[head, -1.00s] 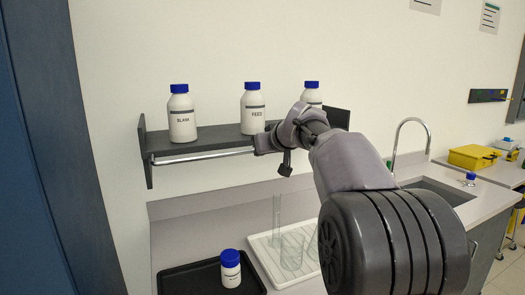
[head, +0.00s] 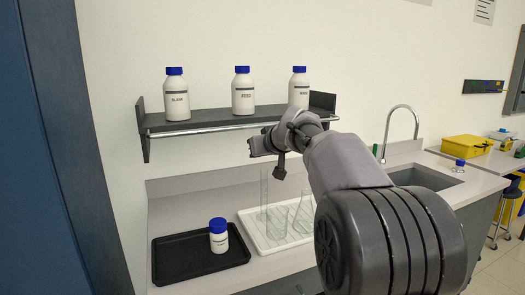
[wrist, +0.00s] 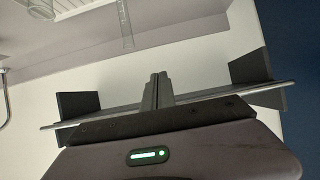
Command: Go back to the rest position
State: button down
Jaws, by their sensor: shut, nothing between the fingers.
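My gripper (head: 257,146) is shut and empty. In the head view it is in front of the wall, just below the shelf rail, with my arm reaching in from the lower right. In the wrist view its closed fingers (wrist: 158,88) point up the picture, in front of the dark shelf (wrist: 262,68). No rest position is marked in either view.
The wall shelf (head: 192,127) holds three white blue-capped bottles, one (head: 243,92) in the middle. Below, a black tray (head: 175,268) carries another bottle (head: 219,238). A white tray (head: 262,245) holds clear glassware. A sink (head: 425,178) lies right.

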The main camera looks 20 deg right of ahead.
jog(key=s+a+f+m+g+y, duration=0.1)
jog(key=s+a, duration=0.4)
jog(key=s, duration=0.4)
jog(key=s+a+f+m+g, duration=0.1)
jog(key=s+a+f+g, duration=0.1)
jog(key=s+a, duration=0.6)
jog(key=s+a+f+m+g, duration=0.1)
jog(key=s+f, duration=0.4)
jog(key=s, duration=0.4)
jog(key=s+a+f+m+g, duration=0.1)
jog(key=s+f, duration=0.4)
jog(key=s, duration=0.4)
jog(key=s+a+f+g, duration=0.1)
jog(key=s+f, duration=0.4)
jog(key=s, duration=0.5)
jog(key=shift+m+y, duration=0.3)
jog(key=shift+m, duration=0.1)
